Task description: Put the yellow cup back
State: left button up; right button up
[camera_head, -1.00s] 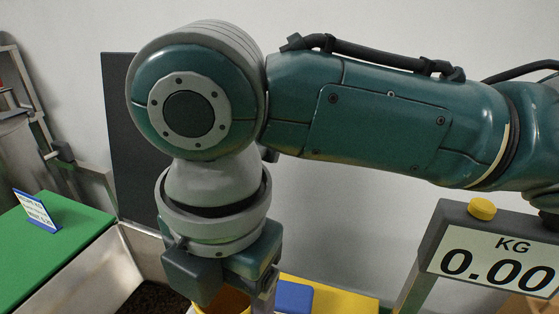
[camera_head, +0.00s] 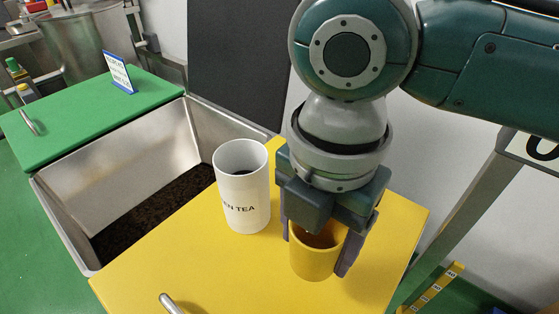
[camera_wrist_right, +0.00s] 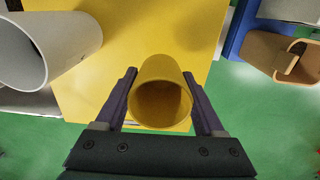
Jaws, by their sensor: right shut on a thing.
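The yellow cup (camera_head: 314,262) is upright between the fingers of my right gripper (camera_head: 318,248), over the yellow lid (camera_head: 160,270). The gripper is shut on the cup from above, with a finger on each side. In the right wrist view the cup (camera_wrist_right: 161,95) sits between the two dark fingers (camera_wrist_right: 162,103), its open mouth toward the camera. I cannot tell whether its base touches the lid. My left gripper is not in view.
A white cup (camera_head: 241,185) marked "EN TEA" stands on the yellow lid, left of the gripper. An open metal bin (camera_head: 120,175) of dark tea lies further left, beside a green lid (camera_head: 80,118) with a small sign (camera_head: 120,72). A scale display (camera_head: 540,148) is at right.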

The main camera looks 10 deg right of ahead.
aim_at(312, 269)
jog(key=shift+f+b, duration=0.7)
jog(key=shift+f, duration=2.5)
jog(key=shift+f, duration=0.1)
jog(key=o, duration=1.3)
